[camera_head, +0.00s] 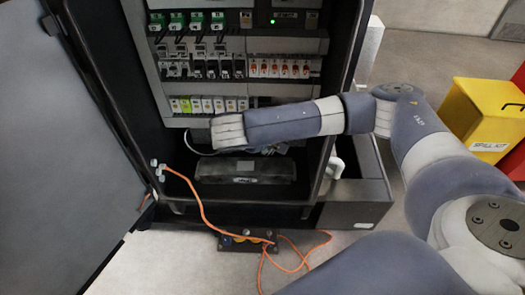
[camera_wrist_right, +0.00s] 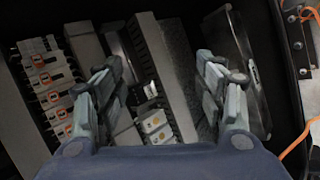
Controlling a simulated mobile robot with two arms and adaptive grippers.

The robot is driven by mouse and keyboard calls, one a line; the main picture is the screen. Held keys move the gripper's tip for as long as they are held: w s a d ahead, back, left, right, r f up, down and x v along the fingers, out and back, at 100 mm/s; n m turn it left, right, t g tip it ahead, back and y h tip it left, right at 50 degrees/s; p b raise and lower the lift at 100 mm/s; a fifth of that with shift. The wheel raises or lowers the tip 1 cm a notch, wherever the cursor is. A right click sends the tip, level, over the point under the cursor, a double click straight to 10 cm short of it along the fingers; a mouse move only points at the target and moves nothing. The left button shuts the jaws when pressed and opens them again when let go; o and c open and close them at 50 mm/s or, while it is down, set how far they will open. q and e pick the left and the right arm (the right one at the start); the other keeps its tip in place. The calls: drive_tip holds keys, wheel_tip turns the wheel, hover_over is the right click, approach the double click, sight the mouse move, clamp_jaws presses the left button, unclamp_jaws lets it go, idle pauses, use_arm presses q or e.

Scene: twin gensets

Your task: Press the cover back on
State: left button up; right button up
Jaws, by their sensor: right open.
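The open cabinet (camera_head: 345,60) holds rows of breakers, terminals and grey wiring duct. My right gripper (camera_wrist_right: 157,64) is open and empty in the right wrist view, with its two fingers apart. It faces the slotted wiring duct (camera_wrist_right: 160,75) and light terminal blocks (camera_wrist_right: 155,125). In the head view my right arm reaches from the right into the lower cabinet, and its wrist hides part of the interior below the terminal row (camera_head: 210,104). I cannot tell for sure which part is the cover. My left gripper is not in view.
A black unit (camera_head: 245,172) lies at the cabinet bottom. The grey door (camera_head: 70,130) stands open at left. An orange cable (camera_head: 203,210) runs to a small box (camera_head: 245,240) on the floor. A yellow spill kit bin (camera_head: 480,115) stands at right.

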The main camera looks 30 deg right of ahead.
drive_tip(key=s+a+r+m+g+y+p, duration=0.5)
drive_tip(key=s+a+r+y, duration=0.1)
drive_tip(key=s+a, duration=0.3)
drive_tip(key=shift+s+r+y, duration=0.15)
drive_tip(key=shift+s+y, duration=0.25)
drive_tip(key=shift+s, duration=0.4)
